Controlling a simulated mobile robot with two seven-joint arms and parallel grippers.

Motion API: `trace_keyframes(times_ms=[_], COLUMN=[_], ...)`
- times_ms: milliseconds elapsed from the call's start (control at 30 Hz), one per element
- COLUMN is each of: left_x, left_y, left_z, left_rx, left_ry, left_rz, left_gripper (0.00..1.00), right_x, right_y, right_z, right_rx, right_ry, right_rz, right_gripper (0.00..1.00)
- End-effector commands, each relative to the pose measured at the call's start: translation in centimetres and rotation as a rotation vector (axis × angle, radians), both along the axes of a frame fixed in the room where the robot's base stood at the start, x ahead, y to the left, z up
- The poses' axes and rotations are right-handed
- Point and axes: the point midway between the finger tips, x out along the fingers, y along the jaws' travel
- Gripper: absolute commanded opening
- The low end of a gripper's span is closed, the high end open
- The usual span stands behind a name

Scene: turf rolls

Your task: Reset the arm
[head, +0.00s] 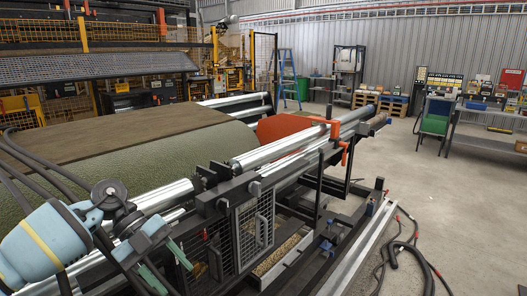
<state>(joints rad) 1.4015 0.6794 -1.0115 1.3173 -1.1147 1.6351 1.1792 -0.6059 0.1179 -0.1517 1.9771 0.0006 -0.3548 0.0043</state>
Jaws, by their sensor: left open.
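My left arm (45,245), light blue with a yellow band and dark joints, comes in from the lower left. Its gripper (167,266) has green fingers that stand apart, with nothing seen between them. The gripper is in front of the near end of the machine frame, left of a black mesh guard (254,222). I cannot tell how far it is from the frame. My right arm and gripper are not in view. A wide green turf sheet (150,160) lies on the machine behind my left arm.
Long metal rollers (285,148) and an orange clamp-like part (345,130) sit on the machine. Black hoses (405,250) lie on the floor at right. A blue ladder (288,80) and a workbench (485,117) stand farther back. Open concrete floor (440,190) lies at right.

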Motion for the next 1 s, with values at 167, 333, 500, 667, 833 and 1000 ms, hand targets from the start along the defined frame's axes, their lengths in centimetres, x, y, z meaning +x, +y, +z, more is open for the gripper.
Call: trace_keyframes(times_ms=[167, 333, 500, 667, 833, 1000], left_x=[-2.6, -4.4, -5.5, -5.9, -6.4, -8.0], left_y=[-7.2, -11.9, -14.3, -14.6, -13.1, -10.2], left_z=[-3.4, -4.8, -5.8, -7.5, -10.8, -15.9], left_rx=[-0.341, -0.640, -0.885, -1.042, -1.113, -1.072], left_ry=[0.011, 0.024, 0.049, 0.078, 0.122, 0.180], left_rz=[0.006, 0.119, 0.324, 0.586, 0.915, 1.267], left_gripper=[0.50, 0.50, 0.50, 0.50, 0.50, 0.50], right_x=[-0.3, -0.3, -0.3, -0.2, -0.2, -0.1], right_y=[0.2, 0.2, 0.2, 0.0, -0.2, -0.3], right_z=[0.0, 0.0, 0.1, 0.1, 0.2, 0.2], right_rx=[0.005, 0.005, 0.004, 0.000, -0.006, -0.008], right_ry=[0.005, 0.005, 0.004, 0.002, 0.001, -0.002], right_rz=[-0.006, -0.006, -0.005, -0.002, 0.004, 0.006], right_gripper=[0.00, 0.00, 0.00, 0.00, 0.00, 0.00])
